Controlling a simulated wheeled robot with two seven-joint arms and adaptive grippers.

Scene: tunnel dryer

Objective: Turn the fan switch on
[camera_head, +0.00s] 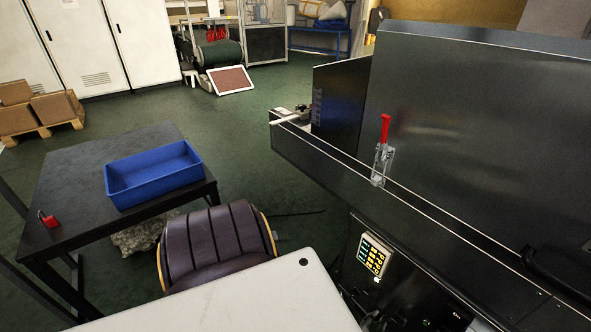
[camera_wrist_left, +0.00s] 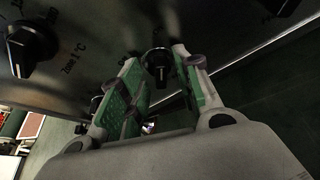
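My left gripper (camera_wrist_left: 157,66) is open in the left wrist view. Its two green-padded fingers stand apart, with a black knob (camera_wrist_left: 158,60) with a pale pointer line showing between their tips. I see gaps at both sides of the knob; I cannot tell how far the tips are from the panel. No label for this knob is readable, so I cannot confirm it is the fan switch. In the head view the control panel (camera_head: 373,255) with lit displays is on the dryer's side, and the gripper is mostly hidden at the bottom edge. My right gripper is not seen.
Another black knob (camera_wrist_left: 32,45) marked "Zone 1 °C" is left of the fingers, and a further knob (camera_wrist_left: 280,5) is at the top right. The dark dryer housing (camera_head: 480,130) fills the right. A table (camera_head: 75,235) bears a blue bin (camera_head: 155,185) and a red padlock (camera_head: 48,221).

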